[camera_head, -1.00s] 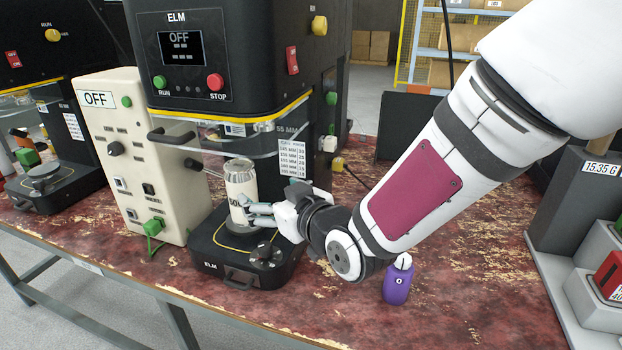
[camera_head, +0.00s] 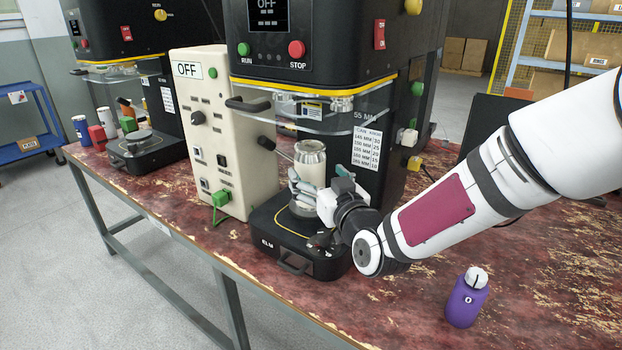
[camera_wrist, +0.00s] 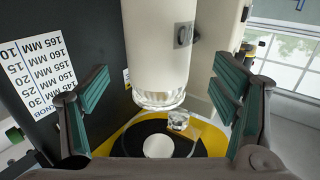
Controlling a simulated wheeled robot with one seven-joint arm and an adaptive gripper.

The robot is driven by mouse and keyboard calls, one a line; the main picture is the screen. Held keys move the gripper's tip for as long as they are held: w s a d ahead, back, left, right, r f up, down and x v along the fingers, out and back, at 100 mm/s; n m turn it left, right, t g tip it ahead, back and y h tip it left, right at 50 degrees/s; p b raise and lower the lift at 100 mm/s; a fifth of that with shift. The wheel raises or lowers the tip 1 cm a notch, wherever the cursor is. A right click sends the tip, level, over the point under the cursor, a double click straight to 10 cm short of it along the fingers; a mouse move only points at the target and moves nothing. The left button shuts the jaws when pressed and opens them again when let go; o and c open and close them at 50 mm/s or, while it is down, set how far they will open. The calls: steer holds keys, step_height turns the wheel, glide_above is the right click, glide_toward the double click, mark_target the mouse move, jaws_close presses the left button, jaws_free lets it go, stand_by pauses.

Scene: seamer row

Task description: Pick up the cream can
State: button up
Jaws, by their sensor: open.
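The cream can (camera_head: 310,158) is a pale cylinder with a silvery end. It stands upright over the round plate of the black seamer base (camera_head: 288,240). My gripper (camera_head: 304,192) is at the can's lower part in the head view, and its fingers hide some of that part. In the wrist view the can (camera_wrist: 157,45) shows between the two spread finger pads of my gripper (camera_wrist: 163,105), with a gap on each side. My gripper is open. I cannot tell whether the can touches the plate.
The clear guard (camera_head: 320,112) of the seamer (camera_head: 340,35) hangs just above the can. A cream control box (camera_head: 212,130) reading OFF stands left. A purple bottle (camera_head: 466,303) stands on the worn red table (camera_head: 400,315) at front right. Another seamer (camera_head: 130,60) is further left.

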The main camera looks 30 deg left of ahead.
steer(key=shift+b+x, duration=0.3)
steer(key=shift+x, duration=2.35)
steer(key=shift+w, duration=0.1)
steer(key=c, duration=1.6)
steer(key=shift+c, duration=0.9)
steer(key=shift+r, duration=0.1)
